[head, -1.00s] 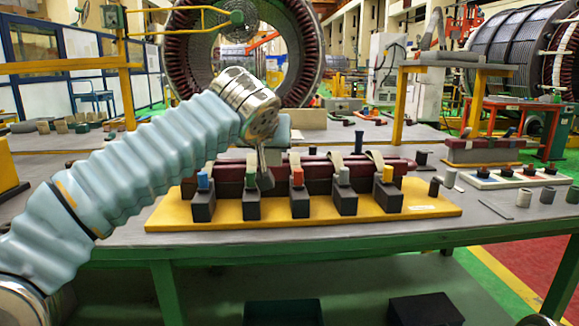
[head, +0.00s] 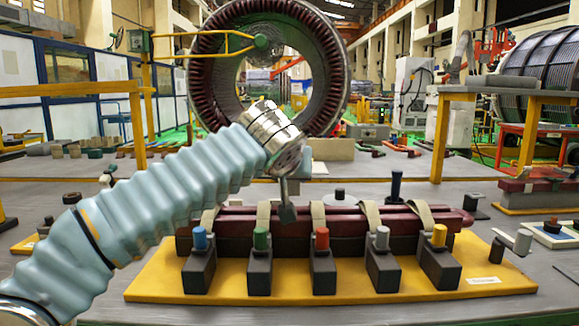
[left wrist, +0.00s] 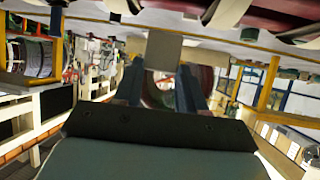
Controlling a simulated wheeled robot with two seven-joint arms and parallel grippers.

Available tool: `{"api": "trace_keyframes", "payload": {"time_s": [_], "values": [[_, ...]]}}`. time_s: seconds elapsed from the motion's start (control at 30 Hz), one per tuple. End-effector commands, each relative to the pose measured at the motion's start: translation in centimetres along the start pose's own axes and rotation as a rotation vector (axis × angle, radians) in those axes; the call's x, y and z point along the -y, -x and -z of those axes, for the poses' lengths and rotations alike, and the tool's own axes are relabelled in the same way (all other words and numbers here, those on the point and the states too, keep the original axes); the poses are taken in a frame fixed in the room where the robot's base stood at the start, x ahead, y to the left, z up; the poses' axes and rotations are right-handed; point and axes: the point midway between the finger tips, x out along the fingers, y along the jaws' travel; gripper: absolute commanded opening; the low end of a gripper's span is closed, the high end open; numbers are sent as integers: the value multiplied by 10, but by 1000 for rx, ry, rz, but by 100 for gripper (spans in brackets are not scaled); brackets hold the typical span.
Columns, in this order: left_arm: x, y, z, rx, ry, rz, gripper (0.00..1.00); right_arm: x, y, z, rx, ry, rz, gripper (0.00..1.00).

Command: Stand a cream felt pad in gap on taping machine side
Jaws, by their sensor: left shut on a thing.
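The fixture is a yellow base plate (head: 400,290) with dark red bars (head: 345,222) lying across it. Several dark blocks with coloured pegs, such as the green peg (head: 260,238) and the red peg (head: 321,239), stand along its front. Pale straps (head: 373,213) arch over the bars. The pad is hidden in the head view. My right gripper is in neither view.
A dark upright post (head: 396,187) stands behind the bars. A yellow-legged stand (head: 440,135) is at the back right. Small blocks (head: 90,152) lie on the far bench at left.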

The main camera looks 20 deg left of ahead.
Motion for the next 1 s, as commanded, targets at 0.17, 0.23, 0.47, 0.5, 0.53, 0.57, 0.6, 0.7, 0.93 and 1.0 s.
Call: {"api": "trace_keyframes", "payload": {"time_s": [0.17,0.23,0.47,0.5,0.53,0.57,0.6,0.7,0.93,1.0], "values": [[0,-8,-14,1,1,0,8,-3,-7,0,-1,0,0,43],[0,-10,-18,1,0,0,8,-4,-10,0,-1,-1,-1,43],[0,-17,-31,0,0,-1,8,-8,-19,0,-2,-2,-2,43],[0,-18,-34,-1,0,-1,8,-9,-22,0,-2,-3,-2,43],[0,-19,-35,-1,0,-1,8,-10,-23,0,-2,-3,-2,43],[0,-19,-36,-1,0,-1,8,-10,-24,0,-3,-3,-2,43],[0,-20,-37,-1,0,-1,8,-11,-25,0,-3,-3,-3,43],[0,-21,-40,0,0,-2,8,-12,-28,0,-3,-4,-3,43],[0,-22,-41,0,0,-1,8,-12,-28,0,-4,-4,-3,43],[0,-22,-41,0,0,-1,8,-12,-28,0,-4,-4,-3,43]]}}
